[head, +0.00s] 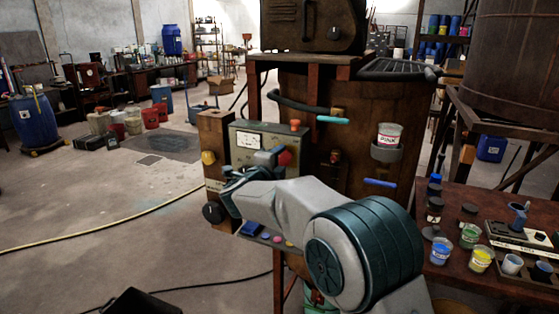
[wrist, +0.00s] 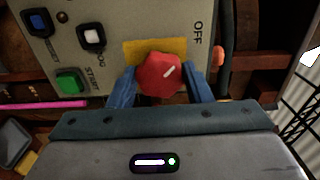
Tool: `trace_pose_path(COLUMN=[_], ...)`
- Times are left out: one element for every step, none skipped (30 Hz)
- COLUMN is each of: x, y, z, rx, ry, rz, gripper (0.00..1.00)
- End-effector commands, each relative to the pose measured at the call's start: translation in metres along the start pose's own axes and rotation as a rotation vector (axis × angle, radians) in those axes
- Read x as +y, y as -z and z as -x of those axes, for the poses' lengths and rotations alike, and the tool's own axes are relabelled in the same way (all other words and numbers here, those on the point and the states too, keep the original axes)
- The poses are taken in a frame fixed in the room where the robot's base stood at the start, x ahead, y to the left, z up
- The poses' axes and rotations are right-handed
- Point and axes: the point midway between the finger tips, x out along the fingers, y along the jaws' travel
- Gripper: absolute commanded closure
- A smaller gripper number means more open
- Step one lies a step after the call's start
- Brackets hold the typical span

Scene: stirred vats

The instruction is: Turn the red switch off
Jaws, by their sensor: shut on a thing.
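The red switch (wrist: 160,74) is a knob with a white pointer line, set over a yellow plate (wrist: 140,47) on the grey control panel (wrist: 110,15). The line slants toward the upper right, on the side of the word OFF (wrist: 197,33). My gripper (wrist: 160,84) has its blue fingers on either side of the switch and is shut on it. In the head view the red switch (head: 285,158) shows beside my gripper, partly hidden by my wrist.
A green START button (wrist: 71,81), a white button (wrist: 91,36) and a dark blue button (wrist: 38,22) sit left of the switch. Paint cups stand on the right table (head: 445,285).

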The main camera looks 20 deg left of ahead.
Motion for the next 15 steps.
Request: trace_pose_path(x=[0.0019, 0.0020, 0.0020, 0.0020, 0.0020, 0.0019, 0.0018, 0.0016, 0.0014, 0.0013, 0.0011, 0.0010, 0.0009, 0.0008, 0.0008], y=[-0.0004, -0.0004, -0.0004, -0.0004, -0.0004, -0.0004, -0.0004, -0.0004, -0.0004, -0.0003, -0.0003, -0.0003, -0.0002, -0.0002, -0.0003], z=[0.0004, 0.0004, 0.0004, 0.0004, 0.0004, 0.0004, 0.0004, 0.0003, 0.0003, 0.0003, 0.0003, 0.0002, 0.0002, 0.0002, 0.0007], rx=[-0.001, -0.001, -0.001, -0.001, -0.001, -0.001, -0.001, -0.001, -0.001, -0.001, -0.001, -0.001, -0.001, 0.000, -0.001], ry=[-0.003, -0.003, -0.003, -0.003, -0.003, -0.003, -0.002, -0.002, -0.002, -0.002, -0.002, -0.001, -0.001, -0.001, -0.001], rz=[0.003, 0.003, 0.003, 0.003, 0.003, 0.003, 0.003, 0.002, 0.002, 0.002, 0.001, 0.001, 0.001, 0.001, 0.001], gripper=[0.78, 0.78, 0.78, 0.78, 0.50, 0.39, 0.33, 0.33, 0.33, 0.33, 0.33, 0.33, 0.33, 0.33, 0.33])
